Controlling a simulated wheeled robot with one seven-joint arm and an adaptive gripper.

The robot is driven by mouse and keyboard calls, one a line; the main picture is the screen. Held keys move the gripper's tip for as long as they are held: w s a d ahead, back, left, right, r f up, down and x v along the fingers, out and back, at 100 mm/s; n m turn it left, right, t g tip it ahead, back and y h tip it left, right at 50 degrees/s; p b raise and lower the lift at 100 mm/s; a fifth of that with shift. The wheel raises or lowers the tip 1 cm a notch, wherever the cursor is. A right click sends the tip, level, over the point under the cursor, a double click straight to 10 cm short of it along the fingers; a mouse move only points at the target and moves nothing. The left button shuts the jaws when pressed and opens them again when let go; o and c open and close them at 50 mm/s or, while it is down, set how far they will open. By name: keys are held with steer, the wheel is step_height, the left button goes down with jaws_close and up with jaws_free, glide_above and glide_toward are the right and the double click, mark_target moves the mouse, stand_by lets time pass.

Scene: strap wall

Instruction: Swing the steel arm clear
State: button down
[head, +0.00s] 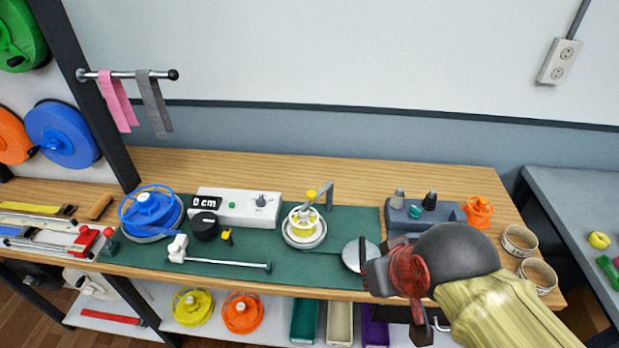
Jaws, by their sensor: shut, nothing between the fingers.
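A short grey steel arm (328,196) with a yellow knob (310,195) stands on the green mat. It reaches over a small yellow-and-white spool (305,224) on a round grey base. I cannot tell whether it touches the spool. A thin steel rod (225,262) with a white block at its left end lies along the mat's front. My gripper (385,282) is shut and empty at the bench's front edge, right of the spool and well apart from the steel arm. My own wrist hides part of the gripper, and the fingertips are hard to make out.
A grey disc (356,254) lies beside my gripper. A white unit with a display (237,207) and a blue reel (150,210) stand left of the spool. A blue-grey block (405,214), an orange reel (479,211) and tan rings (519,241) are on the right.

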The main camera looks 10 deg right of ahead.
steer(key=shift+w+a, duration=0.1)
steer(key=shift+w, duration=0.3)
